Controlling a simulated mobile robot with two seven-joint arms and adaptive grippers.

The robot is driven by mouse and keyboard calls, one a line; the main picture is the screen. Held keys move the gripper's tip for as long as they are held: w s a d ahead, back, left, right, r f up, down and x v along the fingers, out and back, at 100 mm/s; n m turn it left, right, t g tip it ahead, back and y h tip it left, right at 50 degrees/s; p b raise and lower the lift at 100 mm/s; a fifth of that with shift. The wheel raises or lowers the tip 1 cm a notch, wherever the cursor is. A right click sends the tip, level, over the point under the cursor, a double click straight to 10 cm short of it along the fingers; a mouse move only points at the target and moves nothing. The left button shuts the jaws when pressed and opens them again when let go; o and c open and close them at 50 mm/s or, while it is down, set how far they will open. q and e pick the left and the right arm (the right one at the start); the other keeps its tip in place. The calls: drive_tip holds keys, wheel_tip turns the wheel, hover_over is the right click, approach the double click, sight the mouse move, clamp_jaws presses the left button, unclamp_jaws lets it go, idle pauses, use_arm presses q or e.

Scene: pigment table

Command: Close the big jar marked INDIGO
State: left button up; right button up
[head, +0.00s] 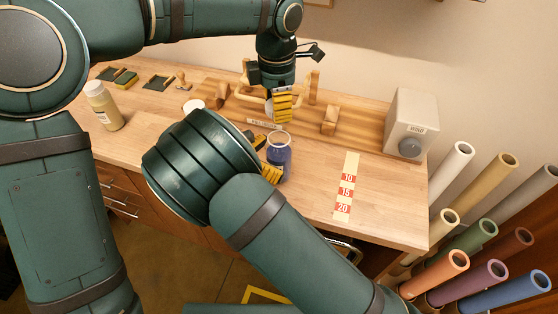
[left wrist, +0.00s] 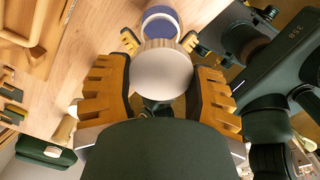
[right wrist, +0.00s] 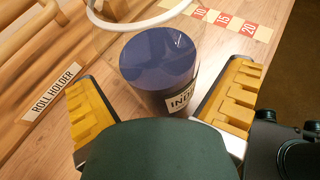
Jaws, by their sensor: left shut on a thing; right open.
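The big INDIGO jar (head: 279,160) stands upright on the table, clear-rimmed with dark blue pigment inside. Its label partly shows in the right wrist view (right wrist: 180,101), and its mouth is open. My right gripper (head: 265,156) is open, with its yellow fingers on either side of the jar; contact cannot be told. My left gripper (head: 283,103) is shut on a round, pale-topped lid (left wrist: 165,72), held above the jar. In the left wrist view the jar (left wrist: 160,20) lies beyond the lid, partly hidden by it.
A beige bottle (head: 103,106) stands at the left. Wooden holders (head: 330,121) line the back, and a grey box (head: 411,122) stands at the back right. A numbered strip (head: 346,187) lies right of the jar, with clear tabletop around it. Coloured rolls (head: 444,270) stand beyond the right edge.

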drive_tip(key=shift+x, duration=0.95)
drive_tip(key=c, duration=1.2)
use_arm(q)
hover_over(278, 131)
drive_tip(key=s, duration=0.2)
drive_tip(key=shift+s+f, duration=0.2)
drive_tip(key=shift+f, duration=2.3)
use_arm(e)
drive_tip(key=shift+c, duration=0.2)
use_arm(q)
drive_tip(key=shift+f, duration=0.1)
drive_tip(key=shift+a+f, duration=0.1)
drive_tip(key=shift+f, duration=0.65)
drive_tip(key=shift+f, duration=0.6)
